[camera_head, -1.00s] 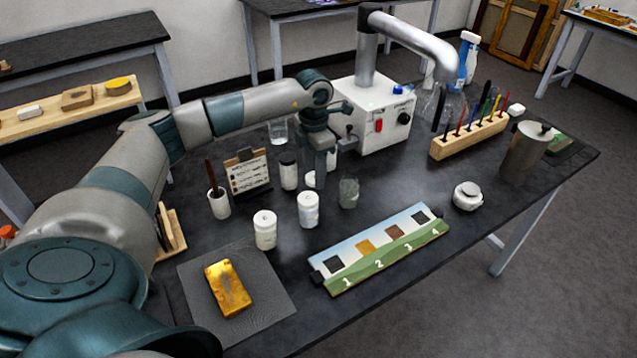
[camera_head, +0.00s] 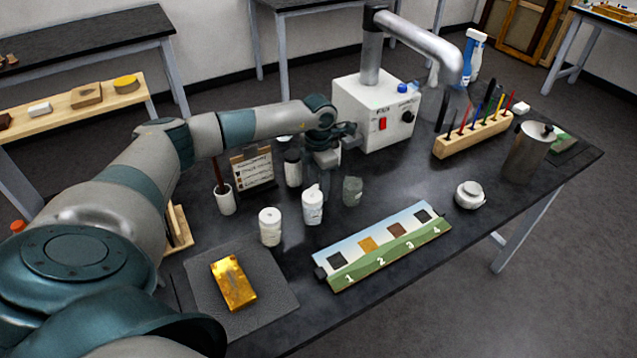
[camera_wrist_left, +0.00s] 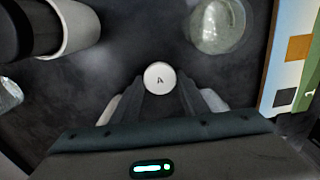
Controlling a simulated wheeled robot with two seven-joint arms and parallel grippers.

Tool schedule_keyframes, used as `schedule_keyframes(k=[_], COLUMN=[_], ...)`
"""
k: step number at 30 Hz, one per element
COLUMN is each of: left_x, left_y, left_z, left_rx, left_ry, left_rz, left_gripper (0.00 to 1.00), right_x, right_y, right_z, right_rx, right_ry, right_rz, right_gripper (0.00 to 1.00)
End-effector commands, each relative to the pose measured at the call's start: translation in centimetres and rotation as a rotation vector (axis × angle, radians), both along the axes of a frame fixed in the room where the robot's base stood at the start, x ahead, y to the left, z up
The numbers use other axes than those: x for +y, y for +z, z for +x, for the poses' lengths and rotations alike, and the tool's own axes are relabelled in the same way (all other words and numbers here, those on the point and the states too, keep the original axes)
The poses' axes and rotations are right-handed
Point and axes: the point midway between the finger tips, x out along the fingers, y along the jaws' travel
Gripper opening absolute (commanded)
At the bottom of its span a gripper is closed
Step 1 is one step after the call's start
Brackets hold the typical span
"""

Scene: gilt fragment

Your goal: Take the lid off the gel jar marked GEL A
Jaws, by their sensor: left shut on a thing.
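In the left wrist view, a round white lid marked A (camera_wrist_left: 160,77) sits between the two dark fingers of my left gripper (camera_wrist_left: 158,88), which is shut on it. Whether a jar is still under the lid is hidden from above. In the head view my left gripper (camera_head: 323,170) points down over the table, just behind a white jar (camera_head: 313,208); what it holds is mostly hidden there. Another white jar (camera_head: 270,227) stands front left of that one. Their labels are too small to read. My right gripper is not in view.
A dark-capped jar (camera_head: 293,169) and a clear glass (camera_head: 352,191) stand close to the gripper. A white box with a metal duct (camera_head: 376,112) stands behind. The numbered strip (camera_head: 385,250) and the gold block (camera_head: 233,283) on its mat lie in front.

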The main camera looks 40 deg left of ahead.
Motion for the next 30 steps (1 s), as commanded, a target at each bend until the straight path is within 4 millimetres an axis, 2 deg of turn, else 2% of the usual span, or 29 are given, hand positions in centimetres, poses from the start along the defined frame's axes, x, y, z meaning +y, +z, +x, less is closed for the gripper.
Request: schedule_keyframes(k=[10,11,12,13,26,30], left_x=[0.0,0.0,0.0,0.0,0.0,0.0], left_y=[-0.4,-0.3,-0.2,-0.2,0.2,1.2], left_z=[0.0,0.0,0.0,0.0,0.0,0.2], left_rx=[-0.001,-0.001,-0.001,-0.001,-0.001,-0.005], left_ry=[0.000,0.000,0.000,0.000,0.000,0.000], left_rz=[0.000,0.000,0.000,0.000,0.000,-0.001], left_gripper=[0.13,0.47,0.57,0.59,0.59,0.59], right_x=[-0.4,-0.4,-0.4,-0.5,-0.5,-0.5], right_y=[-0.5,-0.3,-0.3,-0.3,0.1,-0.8], right_z=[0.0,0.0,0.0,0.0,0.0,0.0], right_rx=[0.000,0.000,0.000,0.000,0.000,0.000], right_ry=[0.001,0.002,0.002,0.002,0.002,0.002], right_rz=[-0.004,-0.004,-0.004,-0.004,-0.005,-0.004], right_gripper=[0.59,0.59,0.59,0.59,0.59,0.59])
